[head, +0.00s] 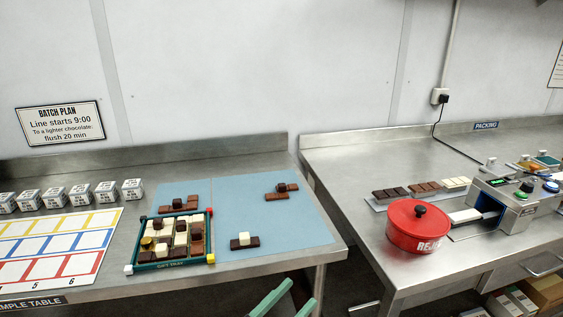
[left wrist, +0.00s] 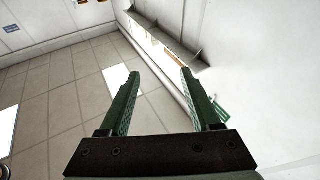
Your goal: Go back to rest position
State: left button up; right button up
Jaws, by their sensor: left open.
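My left gripper (head: 288,303) shows at the bottom edge of the head view, in front of the sample table's front edge, with green fingers apart. In the left wrist view the two green fingers of the left gripper (left wrist: 157,92) stand wide apart with nothing between them. My right gripper is not in view.
The sample table (head: 225,172) holds a blue mat (head: 290,230), a gift tray (head: 168,265) of chocolates, loose chocolate pieces and several small labelled boxes (head: 80,194). The packing table (head: 345,160) at right holds a red lidded pot (head: 405,235) and a machine (head: 515,200). A gap separates the tables.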

pick_arm(q)
jog(key=s+a+f+n+y+p, duration=0.1)
jog(key=s+a+f+n+y, duration=0.15)
jog(key=a+f+y, duration=0.35)
jog(key=s+a+f+n+y, duration=0.1)
jog(key=a+f+n+y, duration=0.35)
jog(key=f, duration=0.45)
jog(key=s+a+f+g+y, duration=0.2)
jog(key=s+a+f+g, duration=0.3)
jog(key=s+f, duration=0.5)
jog(key=s+a, duration=0.1)
jog(key=a, duration=0.1)
jog(key=shift+s+a+y+p, duration=0.3)
jog(key=shift+y, duration=0.05)
